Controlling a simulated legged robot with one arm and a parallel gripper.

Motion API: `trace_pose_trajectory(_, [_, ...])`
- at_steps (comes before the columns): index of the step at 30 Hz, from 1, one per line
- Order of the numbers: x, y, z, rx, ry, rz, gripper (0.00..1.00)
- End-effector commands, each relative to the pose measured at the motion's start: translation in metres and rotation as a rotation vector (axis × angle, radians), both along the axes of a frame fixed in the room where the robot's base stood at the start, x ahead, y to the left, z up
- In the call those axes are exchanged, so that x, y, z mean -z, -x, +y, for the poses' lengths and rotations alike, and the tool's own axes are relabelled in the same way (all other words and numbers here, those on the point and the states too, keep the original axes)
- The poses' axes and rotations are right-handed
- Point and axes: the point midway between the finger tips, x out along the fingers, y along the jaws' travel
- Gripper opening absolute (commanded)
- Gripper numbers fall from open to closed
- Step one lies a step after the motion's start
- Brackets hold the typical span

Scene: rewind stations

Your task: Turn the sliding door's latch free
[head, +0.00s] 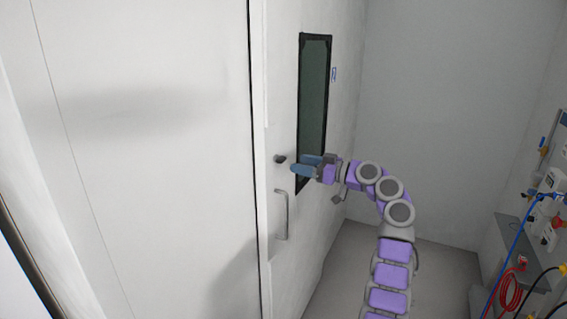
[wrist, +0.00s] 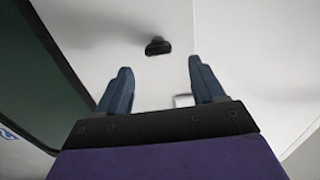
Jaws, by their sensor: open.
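The white sliding door (head: 283,85) has a tall dark-framed window (head: 314,95). A small dark latch (head: 280,159) sits on the door near its left edge, above a vertical grey bar handle (head: 281,214). My gripper (head: 298,168) is just right of and slightly below the latch in the head view, apart from it as far as I can tell. In the wrist view the latch (wrist: 158,46) is ahead of and between the two blue fingers of my gripper (wrist: 160,82), which are open and empty. Part of the handle (wrist: 184,100) shows low between the fingers.
A large white panel (head: 150,150) fills the left, ending at a dark vertical seam. At the right wall are a grey ledge (head: 510,250), a red cable (head: 510,290) and a blue cable (head: 510,240). Grey floor (head: 350,265) is clear beside the door.

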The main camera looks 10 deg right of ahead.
Motion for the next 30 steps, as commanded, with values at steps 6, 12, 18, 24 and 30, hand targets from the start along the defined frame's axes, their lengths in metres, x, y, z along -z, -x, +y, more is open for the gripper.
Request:
trace_pose_trajectory(6, [0.001, -0.024, 0.037, -0.006, 0.0, 0.004, 0.68])
trace_pose_trajectory(12, [-0.001, -0.036, 0.053, -0.002, -0.001, 0.002, 0.68])
trace_pose_trajectory(18, [0.0, -0.041, 0.059, -0.001, 0.001, 0.0, 0.68])
trace_pose_trajectory(24, [0.0, -0.041, 0.057, 0.0, 0.001, 0.001, 0.68])
trace_pose_trajectory(30, [0.0, -0.041, 0.058, -0.001, 0.001, 0.001, 0.55])
